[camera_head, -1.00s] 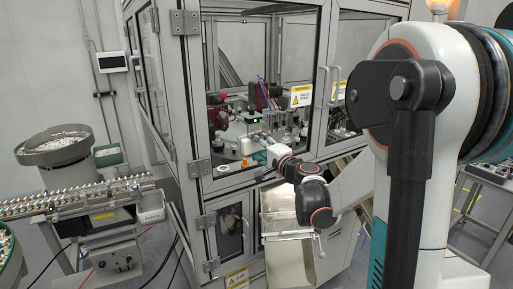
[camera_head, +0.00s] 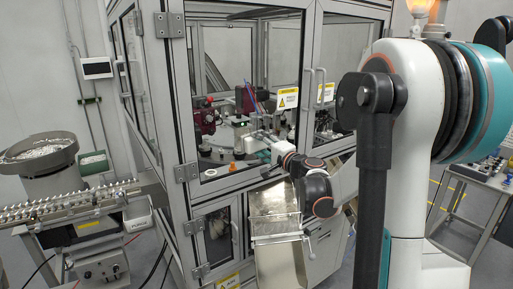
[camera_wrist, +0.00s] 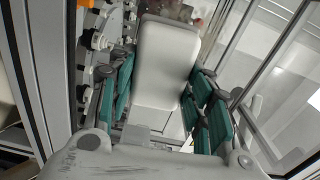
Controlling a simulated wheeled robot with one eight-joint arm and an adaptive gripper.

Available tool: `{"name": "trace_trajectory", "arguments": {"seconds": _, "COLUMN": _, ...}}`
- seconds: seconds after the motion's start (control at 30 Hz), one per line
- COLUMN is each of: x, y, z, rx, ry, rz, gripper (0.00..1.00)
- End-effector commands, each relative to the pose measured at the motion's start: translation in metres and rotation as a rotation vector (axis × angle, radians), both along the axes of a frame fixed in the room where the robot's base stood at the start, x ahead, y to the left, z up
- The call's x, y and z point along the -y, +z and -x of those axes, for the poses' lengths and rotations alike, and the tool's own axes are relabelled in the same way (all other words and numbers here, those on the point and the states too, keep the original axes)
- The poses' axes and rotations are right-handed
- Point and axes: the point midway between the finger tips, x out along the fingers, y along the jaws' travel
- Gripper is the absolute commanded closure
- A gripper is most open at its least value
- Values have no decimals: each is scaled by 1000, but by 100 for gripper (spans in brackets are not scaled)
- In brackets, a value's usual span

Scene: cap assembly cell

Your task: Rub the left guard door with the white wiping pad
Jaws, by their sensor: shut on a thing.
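The left guard door (camera_head: 232,182) is the grey-framed clear panel on the cell's front, hinged on its left and shut. My gripper (camera_head: 262,152) is in front of its lower part. In the wrist view my gripper (camera_wrist: 165,105) has teal fingers shut on the white wiping pad (camera_wrist: 166,62), a pale rounded block between them. The pad (camera_head: 250,145) is small in the head view. I cannot tell whether it touches the door panel. The pad's far face is hidden.
A door handle (camera_head: 308,92) and a yellow warning label (camera_head: 288,98) are right of the gripper. A metal chute (camera_head: 275,215) stands below it. A feeder bowl (camera_head: 40,150) and a part-covered rail (camera_head: 70,205) are at the left.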

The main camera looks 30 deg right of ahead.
Motion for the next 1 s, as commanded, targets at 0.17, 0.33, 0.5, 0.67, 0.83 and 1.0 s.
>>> {"name": "trace_trajectory", "arguments": {"seconds": 0.17, "x": 5, "y": 0, "z": -1, "rx": 0, "ry": -1, "rz": 0, "gripper": 73}}
{"name": "trace_trajectory", "arguments": {"seconds": 0.33, "x": 18, "y": -1, "z": -1, "rx": 0, "ry": -2, "rz": 0, "gripper": 73}}
{"name": "trace_trajectory", "arguments": {"seconds": 0.5, "x": 31, "y": 0, "z": -1, "rx": 0, "ry": -2, "rz": 0, "gripper": 73}}
{"name": "trace_trajectory", "arguments": {"seconds": 0.67, "x": 36, "y": -1, "z": -1, "rx": 0, "ry": 0, "rz": 0, "gripper": 73}}
{"name": "trace_trajectory", "arguments": {"seconds": 0.83, "x": 33, "y": 0, "z": -1, "rx": 0, "ry": 0, "rz": 0, "gripper": 73}}
{"name": "trace_trajectory", "arguments": {"seconds": 1.0, "x": 22, "y": 0, "z": -1, "rx": 0, "ry": 2, "rz": 0, "gripper": 73}}
